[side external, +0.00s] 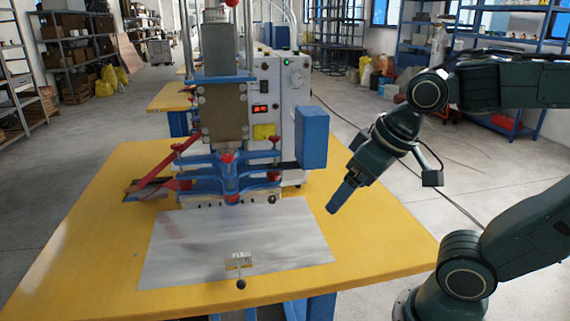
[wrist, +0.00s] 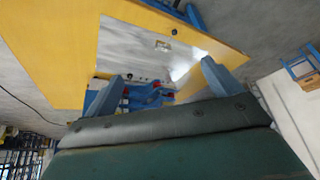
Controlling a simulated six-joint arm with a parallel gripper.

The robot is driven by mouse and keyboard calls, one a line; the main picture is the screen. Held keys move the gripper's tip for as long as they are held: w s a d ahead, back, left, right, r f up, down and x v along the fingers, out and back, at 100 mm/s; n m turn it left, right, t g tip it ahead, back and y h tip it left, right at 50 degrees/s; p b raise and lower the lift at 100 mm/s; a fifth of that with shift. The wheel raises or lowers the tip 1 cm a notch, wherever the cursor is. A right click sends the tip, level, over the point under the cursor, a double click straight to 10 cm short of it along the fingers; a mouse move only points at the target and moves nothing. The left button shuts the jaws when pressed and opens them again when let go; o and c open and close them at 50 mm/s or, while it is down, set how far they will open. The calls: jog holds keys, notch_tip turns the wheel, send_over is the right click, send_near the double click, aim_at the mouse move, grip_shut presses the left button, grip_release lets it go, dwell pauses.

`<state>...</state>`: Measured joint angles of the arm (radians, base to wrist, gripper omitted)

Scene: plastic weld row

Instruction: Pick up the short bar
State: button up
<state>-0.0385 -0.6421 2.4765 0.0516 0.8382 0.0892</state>
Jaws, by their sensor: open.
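No loose piece is clearly recognisable as the short bar. A small tan block (side external: 239,261) sits on the bare metal sheet (side external: 190,255) near its front edge; a short stem with a dark ball end (side external: 241,284) is just in front of it. The tan block (wrist: 163,45) and dark ball (wrist: 174,31) also show in the wrist view, too small for detail. My gripper (side external: 336,207) hangs above the right side of the table, apart from these and pointing down and left. In the wrist view its two blue fingers (wrist: 163,68) are wide apart with nothing between them.
A welding press (side external: 225,110) with blue clamps and red knobs stands at the sheet's back edge. A blue box (side external: 312,137) juts from its right side, near my gripper. The yellow table's (side external: 375,245) right side is clear. A red lever (side external: 165,160) sticks out left.

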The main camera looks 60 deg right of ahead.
jog(key=shift+s+a+r+n, duration=0.15)
jog(key=shift+s+n, duration=0.15)
jog(key=shift+s, duration=0.35)
jog(key=shift+s+d+r+n, duration=0.1)
jog(key=shift+s+n, duration=0.2)
jog(key=shift+s, duration=0.35)
jog(key=shift+o, duration=0.7)
jog(key=shift+w, duration=0.1)
